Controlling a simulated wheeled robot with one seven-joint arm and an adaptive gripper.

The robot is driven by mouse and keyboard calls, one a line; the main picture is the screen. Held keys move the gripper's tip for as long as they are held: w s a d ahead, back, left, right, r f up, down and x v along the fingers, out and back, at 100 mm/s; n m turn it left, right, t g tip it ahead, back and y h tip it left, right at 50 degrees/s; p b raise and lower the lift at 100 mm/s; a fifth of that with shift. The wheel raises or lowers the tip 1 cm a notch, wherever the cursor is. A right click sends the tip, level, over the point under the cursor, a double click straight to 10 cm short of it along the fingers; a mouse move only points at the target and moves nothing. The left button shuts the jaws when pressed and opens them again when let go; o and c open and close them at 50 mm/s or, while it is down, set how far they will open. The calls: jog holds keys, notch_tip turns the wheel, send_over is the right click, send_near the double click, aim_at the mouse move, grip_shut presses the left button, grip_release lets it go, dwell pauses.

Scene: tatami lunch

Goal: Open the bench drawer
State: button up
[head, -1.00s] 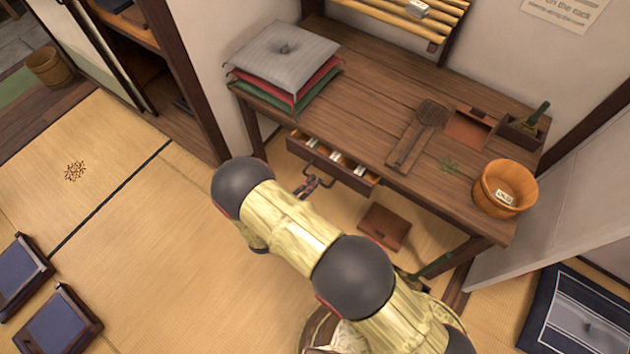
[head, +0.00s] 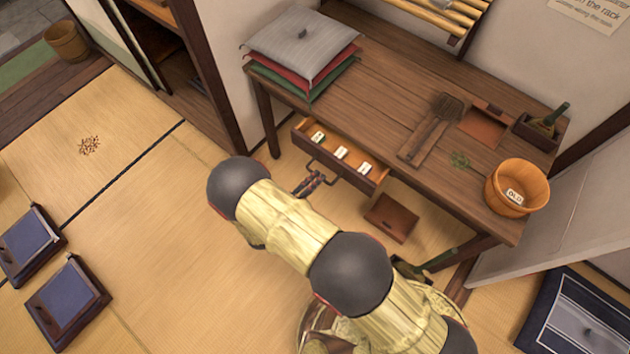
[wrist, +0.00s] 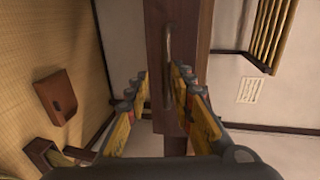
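The bench drawer (head: 349,183) is pulled out from under the wooden bench, with its inside and several small pale tags showing. Its dark bar handle (head: 323,171) is on its front. My gripper (head: 312,182) is at this handle. In the wrist view, the handle (wrist: 168,55) runs between the two fingertips of my gripper (wrist: 159,78), nearer the right one. A gap shows between the fingers, so they are apart and not closed tight on the bar. Whether a finger touches the handle is hard to tell.
A brown box (head: 391,217) lies on the floor below the drawer. Open tatami (head: 170,240) spreads to the left.

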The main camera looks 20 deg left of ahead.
jog(key=shift+a+r, duration=0.1)
jog(key=v, duration=1.2)
jog(key=shift+o, duration=0.2)
